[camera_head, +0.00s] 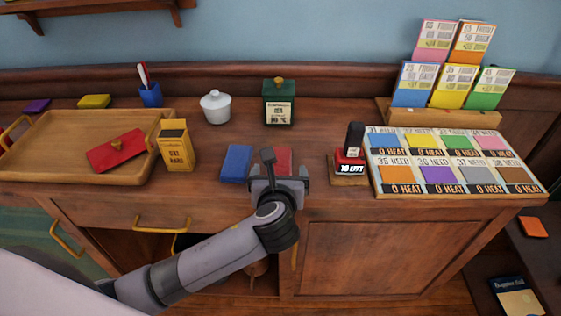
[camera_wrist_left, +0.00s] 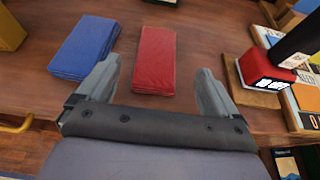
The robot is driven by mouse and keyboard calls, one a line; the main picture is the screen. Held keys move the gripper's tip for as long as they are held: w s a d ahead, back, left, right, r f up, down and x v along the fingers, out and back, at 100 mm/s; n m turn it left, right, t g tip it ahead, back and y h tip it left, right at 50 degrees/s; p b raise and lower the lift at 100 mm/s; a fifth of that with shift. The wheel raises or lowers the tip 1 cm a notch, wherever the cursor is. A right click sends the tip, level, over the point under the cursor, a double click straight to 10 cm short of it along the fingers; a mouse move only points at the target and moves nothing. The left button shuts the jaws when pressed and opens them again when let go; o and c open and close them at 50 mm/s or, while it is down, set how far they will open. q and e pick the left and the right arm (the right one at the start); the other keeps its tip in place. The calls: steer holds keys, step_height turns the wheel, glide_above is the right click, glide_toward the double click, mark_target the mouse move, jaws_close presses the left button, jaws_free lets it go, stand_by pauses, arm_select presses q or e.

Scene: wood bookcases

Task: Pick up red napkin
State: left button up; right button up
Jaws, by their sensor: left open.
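The red napkin (camera_head: 284,159) lies on the wooden cabinet top, partly hidden behind my left gripper in the head view. In the left wrist view the red napkin (camera_wrist_left: 155,60) lies flat as a folded stack. My left gripper (camera_head: 279,180) is open and empty at the front edge of the top. In the wrist view its two fingers (camera_wrist_left: 156,82) stand apart on either side of the napkin's near end, with gaps on both sides. My right gripper is not in view.
A blue napkin stack (camera_head: 236,163) lies close left of the red one. A stamp (camera_head: 351,155) on a wooden block stands to the right, beside a card board (camera_head: 440,143). A yellow box (camera_head: 176,146) and a wooden tray (camera_head: 55,172) are at left. A green canister (camera_head: 279,100) stands behind.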

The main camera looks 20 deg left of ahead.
mark_target(279, 163)
arm_select(q)
steer(key=shift+b+x, duration=0.3)
steer(key=shift+x, duration=2.35)
steer(key=shift+s+f, duration=0.1)
steer(key=shift+f, duration=0.05)
steer(key=c, duration=1)
